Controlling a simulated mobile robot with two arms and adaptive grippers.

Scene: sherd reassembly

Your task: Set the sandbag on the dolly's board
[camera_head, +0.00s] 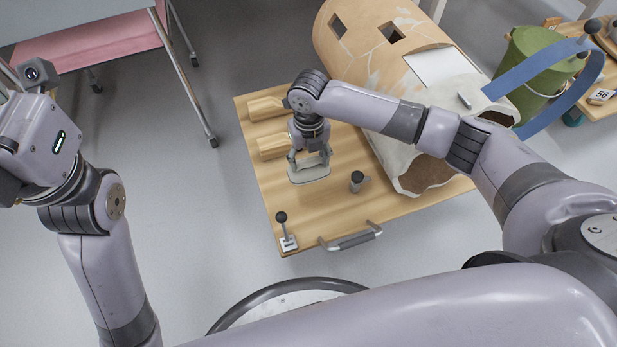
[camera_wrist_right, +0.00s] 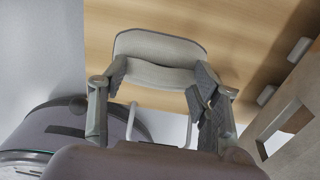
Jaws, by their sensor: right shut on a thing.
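The sandbag (camera_head: 310,173) is a small, flat, pale grey pad with rounded edges. My right gripper (camera_head: 311,157) is shut on it, pointing down over the dolly's board (camera_head: 285,208), a light wooden deck. In the right wrist view the sandbag (camera_wrist_right: 160,47) lies between the fingers, with the board (camera_wrist_right: 240,30) behind it. The sandbag is at or just above the board's open left part; I cannot tell if it touches. My left gripper's body (camera_head: 40,140) is at the left edge, away from the board; its fingers are not visible.
A large cracked clay vessel (camera_head: 400,60) fills the board's right side. Wooden blocks (camera_head: 268,107) lie at its left, a dark-topped peg (camera_head: 357,181) right of the sandbag, a small lever (camera_head: 285,230) at the front left corner, and a handle (camera_head: 350,240) on the front edge.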

